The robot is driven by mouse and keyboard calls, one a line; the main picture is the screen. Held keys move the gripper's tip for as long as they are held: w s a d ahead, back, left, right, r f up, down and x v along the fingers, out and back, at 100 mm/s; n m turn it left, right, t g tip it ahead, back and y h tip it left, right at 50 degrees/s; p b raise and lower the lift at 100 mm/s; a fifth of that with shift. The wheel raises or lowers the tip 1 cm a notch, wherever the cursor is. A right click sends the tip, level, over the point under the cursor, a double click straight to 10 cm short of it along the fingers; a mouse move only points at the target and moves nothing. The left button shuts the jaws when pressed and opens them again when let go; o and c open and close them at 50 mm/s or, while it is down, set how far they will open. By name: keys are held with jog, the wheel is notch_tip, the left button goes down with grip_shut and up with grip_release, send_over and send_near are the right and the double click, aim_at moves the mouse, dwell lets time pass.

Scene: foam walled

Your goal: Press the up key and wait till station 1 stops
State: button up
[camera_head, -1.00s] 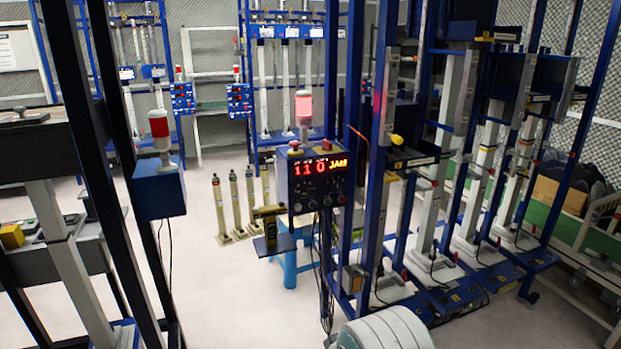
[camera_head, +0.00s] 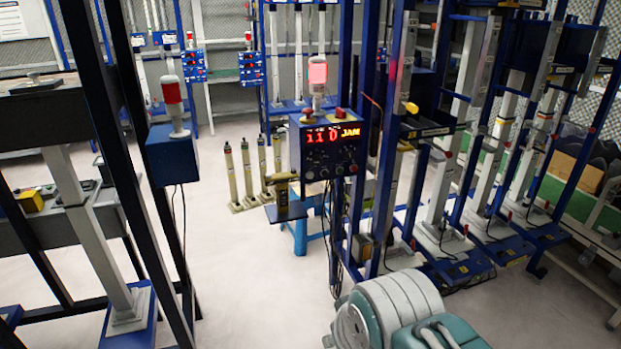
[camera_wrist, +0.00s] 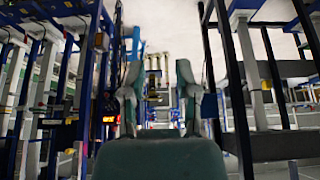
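Small knobs or keys sit below the display; I cannot tell which one is the up key. The box's display (camera_wrist: 109,119) also shows in the wrist view, left of the fingers, in an inverted picture. My gripper (camera_wrist: 159,75) is open, its two fingers apart and nothing between them. It is away from the box.
Blue racks with white columns (camera_head: 437,210) stand to the right of the box. A dark frame with a blue lamp box (camera_head: 172,152) stands at left. Several thin upright cylinders (camera_head: 246,172) and a blue stool (camera_head: 302,232) are behind. Pale floor (camera_head: 250,280) between is clear.

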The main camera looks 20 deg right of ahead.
grip_shut()
dwell(1.0)
